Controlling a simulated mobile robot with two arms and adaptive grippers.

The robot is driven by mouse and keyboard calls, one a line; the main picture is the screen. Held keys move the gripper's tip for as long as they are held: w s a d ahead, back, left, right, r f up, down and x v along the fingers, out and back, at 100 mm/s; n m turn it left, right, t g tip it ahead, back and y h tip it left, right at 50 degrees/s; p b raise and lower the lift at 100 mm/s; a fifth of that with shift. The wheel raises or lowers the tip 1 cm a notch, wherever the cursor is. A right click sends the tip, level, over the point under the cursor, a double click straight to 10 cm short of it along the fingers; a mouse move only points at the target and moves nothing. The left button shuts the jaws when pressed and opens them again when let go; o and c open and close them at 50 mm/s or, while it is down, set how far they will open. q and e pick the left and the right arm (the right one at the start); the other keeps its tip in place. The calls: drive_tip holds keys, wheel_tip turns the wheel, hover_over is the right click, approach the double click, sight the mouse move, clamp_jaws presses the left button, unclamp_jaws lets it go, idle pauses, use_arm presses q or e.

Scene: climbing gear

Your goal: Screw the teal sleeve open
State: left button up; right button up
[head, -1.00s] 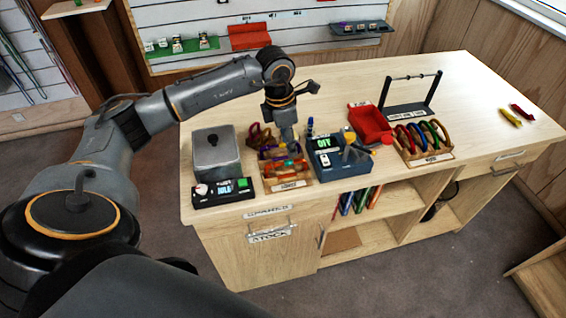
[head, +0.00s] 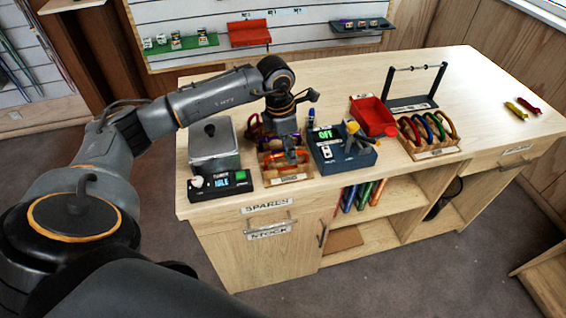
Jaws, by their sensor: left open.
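My left gripper (head: 291,150) points down over a small wooden rack (head: 286,179) near the front of the bench. The rack holds an orange and a purple piece of gear, seen in part behind and under the gripper. My left gripper is open, with its fingers low among the gear; I cannot tell whether they touch anything. I cannot make out the teal sleeve; it is too small or hidden by the gripper. My right gripper is not in view.
A grey lidded tank (head: 214,150) with an "IDLE" panel stands left. A blue box (head: 342,156) reading "OFF" stands close right, with a red bin (head: 373,116) behind it. A rack of coloured carabiners (head: 433,153) is farther right. The bench's right part (head: 490,70) is mostly clear.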

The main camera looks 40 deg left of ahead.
use_arm(q)
drive_tip(key=shift+s+d, duration=0.8)
drive_tip(key=shift+d, duration=0.1)
idle(0.7)
drive_tip(key=shift+f, duration=0.15)
drive_tip(key=shift+f+b, duration=1.3)
drive_tip(key=shift+b, duration=0.05)
drive_tip(key=shift+w+a+b, duration=0.4)
drive_tip(key=shift+w+a, duration=0.4)
drive_tip(key=shift+a, duration=0.1)
drive_tip(key=shift+r, duration=0.1)
